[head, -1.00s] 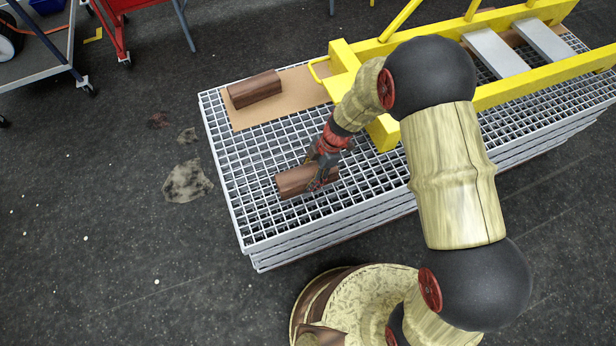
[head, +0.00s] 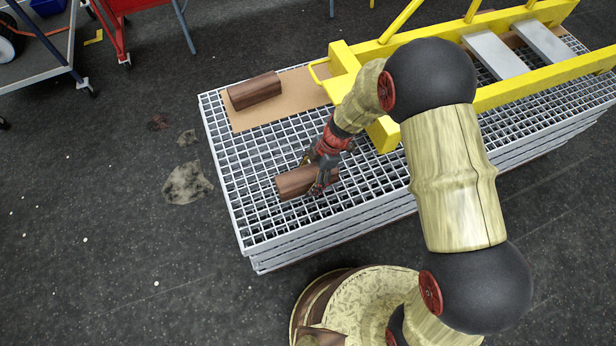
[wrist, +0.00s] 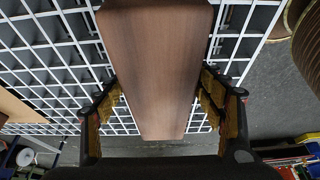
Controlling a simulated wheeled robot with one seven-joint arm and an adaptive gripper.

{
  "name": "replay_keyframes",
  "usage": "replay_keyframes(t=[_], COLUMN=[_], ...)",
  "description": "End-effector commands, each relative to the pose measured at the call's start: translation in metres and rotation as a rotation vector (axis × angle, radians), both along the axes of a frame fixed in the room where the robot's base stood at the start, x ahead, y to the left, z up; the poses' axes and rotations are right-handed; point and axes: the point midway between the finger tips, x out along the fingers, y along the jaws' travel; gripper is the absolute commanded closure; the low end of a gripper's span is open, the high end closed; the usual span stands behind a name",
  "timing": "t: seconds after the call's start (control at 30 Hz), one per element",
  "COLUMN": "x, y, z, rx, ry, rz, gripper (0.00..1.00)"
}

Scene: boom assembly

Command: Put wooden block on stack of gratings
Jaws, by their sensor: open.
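A brown wooden block (head: 296,182) lies on the top of the stack of gratings (head: 262,228), near its front left part. My gripper (head: 322,180) is at the block's right end, with its fingers on either side of it. In the wrist view the block (wrist: 155,65) runs between the fingers of my open gripper (wrist: 162,105), with a small gap visible at the fingers. A second wooden block (head: 254,91) lies on a brown board at the grating's back left.
A yellow frame (head: 345,62) stands on the gratings at the back and right, close to my arm. The brown board (head: 300,90) lies flat beside it. A red cart (head: 112,22) and a grey cart (head: 40,62) stand at the back left. The floor left of the gratings is open.

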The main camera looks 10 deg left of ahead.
Motion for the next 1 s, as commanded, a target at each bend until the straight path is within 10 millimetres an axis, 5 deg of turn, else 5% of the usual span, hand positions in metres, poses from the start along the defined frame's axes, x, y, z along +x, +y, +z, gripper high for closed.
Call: replay_keyframes(t=[0.17, 0.6, 1.0], x=[0.003, 0.02, 0.024], y=[-0.003, -0.031, -0.039], z=[0.014, 0.094, 0.114], rx=[0.001, 0.001, 0.001], ry=[-0.002, -0.001, 0.001], rz=[-0.001, -0.002, 0.0], gripper=[0.31, 0.31, 0.31])
